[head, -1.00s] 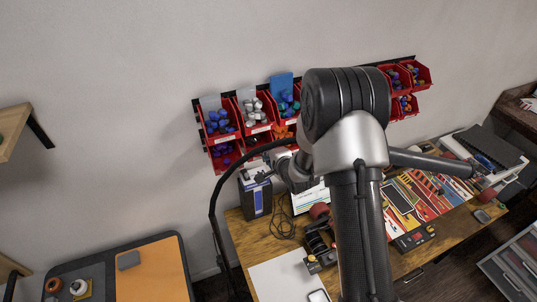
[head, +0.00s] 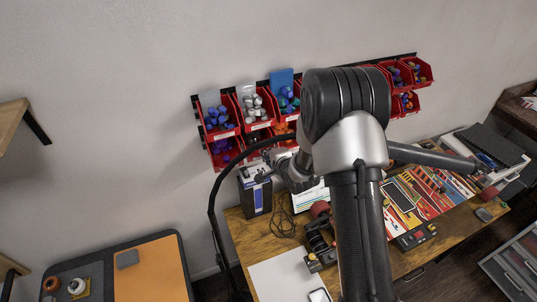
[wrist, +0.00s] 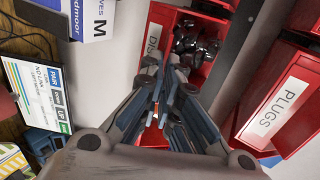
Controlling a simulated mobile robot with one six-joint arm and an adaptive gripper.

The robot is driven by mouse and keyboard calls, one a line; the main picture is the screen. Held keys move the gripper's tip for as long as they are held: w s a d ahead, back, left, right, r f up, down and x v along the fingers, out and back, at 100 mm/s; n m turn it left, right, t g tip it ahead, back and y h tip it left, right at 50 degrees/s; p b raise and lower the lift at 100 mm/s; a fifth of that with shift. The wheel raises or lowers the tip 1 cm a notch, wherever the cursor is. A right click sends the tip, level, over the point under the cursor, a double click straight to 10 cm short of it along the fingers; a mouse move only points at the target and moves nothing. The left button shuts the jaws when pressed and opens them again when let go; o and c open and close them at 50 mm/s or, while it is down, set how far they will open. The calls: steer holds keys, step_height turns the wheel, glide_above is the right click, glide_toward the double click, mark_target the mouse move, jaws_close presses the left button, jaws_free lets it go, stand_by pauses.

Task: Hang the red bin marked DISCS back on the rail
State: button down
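The red bin marked DISCS (wrist: 210,57) is in the upper middle of the wrist view, tilted in the picture, with dark round pieces (wrist: 190,42) inside. Its white label is partly covered, with only its first letters readable. My gripper (wrist: 163,80) lies across the bin's front, its fingers close together and shut on the front wall. The exact contact is hidden by the fingers. A grey rail (wrist: 236,45) runs at a slant just right of the bin. In the head view my arm hides the gripper and this bin; the black wall rail (head: 405,57) shows at its ends.
A red bin marked PLUGS (wrist: 290,100) is close on the right in the wrist view. Other red bins (head: 222,133) hang left and right of my arm. A box marked M (wrist: 92,18) and a label sheet (wrist: 40,85) are at left. The workbench (head: 262,243) is cluttered.

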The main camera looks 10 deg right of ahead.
steer(key=c, duration=1.7)
jaws_free()
steer(key=shift+s, duration=0.1)
steer(key=v, duration=1.2)
